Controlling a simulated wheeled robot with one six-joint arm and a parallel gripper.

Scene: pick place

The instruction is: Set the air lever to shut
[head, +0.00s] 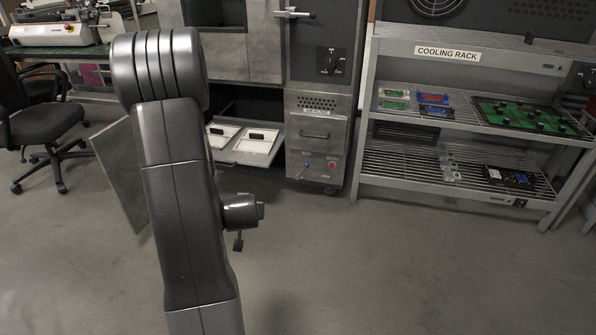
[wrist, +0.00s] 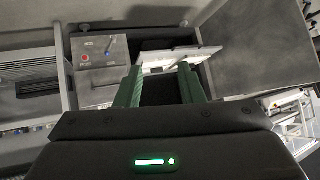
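A small lever with a blue knob (head: 306,166) is on the lower front of the grey oven column, left of a red round button (head: 332,165). In the head view my arm hides the gripper.
A pulled-out drawer (head: 268,157) with white trays is left of the column; these trays (wrist: 172,57) show beyond my fingers. A grey door panel (wrist: 258,40) is at right in the wrist view. The cooling rack (head: 400,160) stands right of the column. Floor in front is clear.

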